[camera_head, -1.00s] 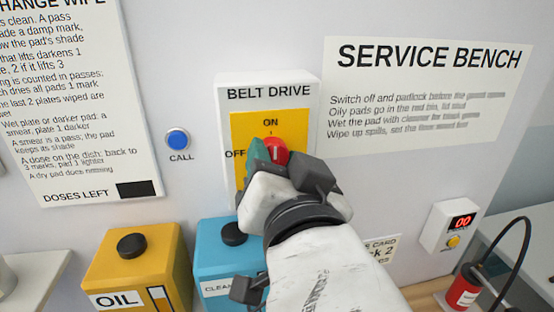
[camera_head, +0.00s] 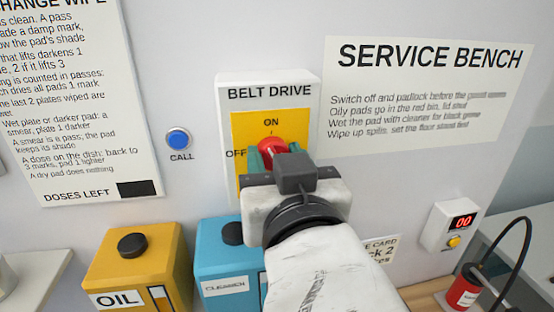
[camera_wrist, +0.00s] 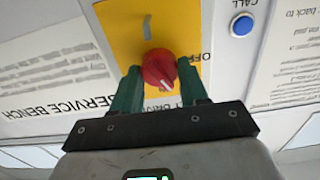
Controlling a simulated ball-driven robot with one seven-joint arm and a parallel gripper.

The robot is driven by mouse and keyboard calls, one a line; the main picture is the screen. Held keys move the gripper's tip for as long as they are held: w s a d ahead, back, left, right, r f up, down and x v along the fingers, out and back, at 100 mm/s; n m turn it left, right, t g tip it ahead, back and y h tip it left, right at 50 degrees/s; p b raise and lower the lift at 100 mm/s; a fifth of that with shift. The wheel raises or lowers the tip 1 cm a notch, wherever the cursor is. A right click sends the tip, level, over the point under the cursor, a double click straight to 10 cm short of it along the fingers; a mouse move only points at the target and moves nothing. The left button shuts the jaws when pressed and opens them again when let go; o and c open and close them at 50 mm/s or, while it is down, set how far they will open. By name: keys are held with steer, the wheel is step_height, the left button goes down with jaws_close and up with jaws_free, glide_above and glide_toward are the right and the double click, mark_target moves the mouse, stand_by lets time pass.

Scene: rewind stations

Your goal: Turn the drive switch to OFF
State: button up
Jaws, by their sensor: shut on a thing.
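The drive switch is a round red knob (camera_head: 272,147) on the yellow plate (camera_head: 242,125) of the white BELT DRIVE box (camera_head: 268,80). ON is printed above the knob and OFF to its left. My gripper (camera_head: 281,158) is at the knob, its green fingers on either side, shut on it. In the wrist view, the red knob (camera_wrist: 158,68) sits between the fingertips of my gripper (camera_wrist: 160,74). Its white mark points down and slightly right there, between the ON side and OFF, seemingly nearer ON. The fingers partly hide the plate.
A blue CALL button (camera_head: 178,139) is on the wall to the left. A yellow OIL box (camera_head: 135,262) and a blue cleaner box (camera_head: 215,265) stand below.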

steer(key=n, duration=0.5)
steer(key=shift+n, duration=0.3)
steer(key=n, duration=0.5)
steer(key=shift+a+f+n, duration=0.15)
steer(key=shift+n, duration=0.25)
steer(key=o, duration=1.1)
steer(key=shift+c, duration=0.2)
